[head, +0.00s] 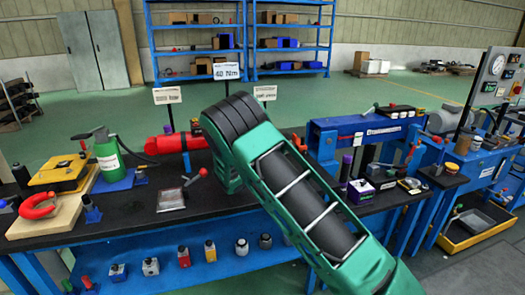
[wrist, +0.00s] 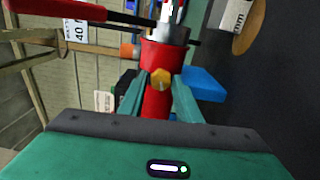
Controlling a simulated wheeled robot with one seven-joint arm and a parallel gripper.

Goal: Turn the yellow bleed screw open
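The yellow bleed screw (wrist: 160,79) shows in the wrist view as a small hexagonal knob on the front of a red cylinder (wrist: 160,103). My gripper (wrist: 158,88) is open. Its two green fingers stand apart, one on each side of the screw, with gaps between them and the screw. I cannot tell how far the fingertips reach along the screw's depth. In the head view a red cylinder-like body (head: 178,142) lies on the dark bench, left of my arm. My green arm hides the gripper there, and I cannot make out the screw.
In the wrist view a red bar (wrist: 55,10) crosses the upper left and a blue block (wrist: 203,84) sits right of the cylinder. In the head view a green pump bottle (head: 108,158), a lever device (head: 172,198) and a blue press frame (head: 365,132) stand around on the bench.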

